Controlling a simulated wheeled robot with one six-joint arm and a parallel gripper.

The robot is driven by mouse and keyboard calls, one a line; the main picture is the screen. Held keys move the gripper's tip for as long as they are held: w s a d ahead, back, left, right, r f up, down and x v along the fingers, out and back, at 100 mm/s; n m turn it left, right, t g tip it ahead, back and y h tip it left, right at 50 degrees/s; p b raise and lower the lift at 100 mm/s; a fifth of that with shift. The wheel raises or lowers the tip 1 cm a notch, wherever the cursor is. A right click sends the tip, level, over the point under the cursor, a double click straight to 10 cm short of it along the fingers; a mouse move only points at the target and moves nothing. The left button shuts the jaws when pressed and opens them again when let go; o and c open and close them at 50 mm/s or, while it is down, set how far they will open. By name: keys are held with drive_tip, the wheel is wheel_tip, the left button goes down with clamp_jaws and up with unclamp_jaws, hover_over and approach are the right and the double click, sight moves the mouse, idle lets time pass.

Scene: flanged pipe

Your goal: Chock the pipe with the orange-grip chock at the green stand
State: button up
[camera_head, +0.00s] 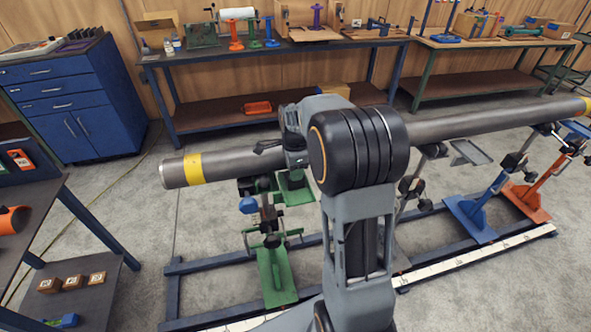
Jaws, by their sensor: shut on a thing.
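The pipe (235,163) is a long grey tube with yellow bands near its ends. It lies across the view on stands. The green stand (275,272) is under its left part, with dark clamp parts and a blue knob (248,205) below the pipe. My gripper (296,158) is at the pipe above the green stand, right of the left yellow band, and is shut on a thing. Its fingertips and most of what it holds are hidden by the pipe and my arm. I cannot make out the chock's orange grip there.
A blue stand (470,215) and an orange stand (527,200) are under the pipe's right part. A dark blue floor frame (205,265) runs beneath. A table (40,215) with orange items is at left. Benches (225,120) and a blue cabinet (85,100) line the back.

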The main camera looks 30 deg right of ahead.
drive_tip(key=shift+w, duration=0.5)
drive_tip(key=o, duration=1.2)
drive_tip(key=shift+r, duration=0.1)
drive_tip(key=shift+s+r+p, duration=0.2)
drive_tip(key=shift+r+p, duration=0.7)
drive_tip(key=shift+r, duration=0.25)
drive_tip(key=shift+s+r+p, duration=0.15)
drive_tip(key=shift+r+p, duration=0.8)
drive_tip(key=shift+r, duration=0.15)
drive_tip(key=shift+s+r+p, duration=0.2)
drive_tip(key=shift+r+p, duration=0.7)
drive_tip(key=shift+r, duration=0.25)
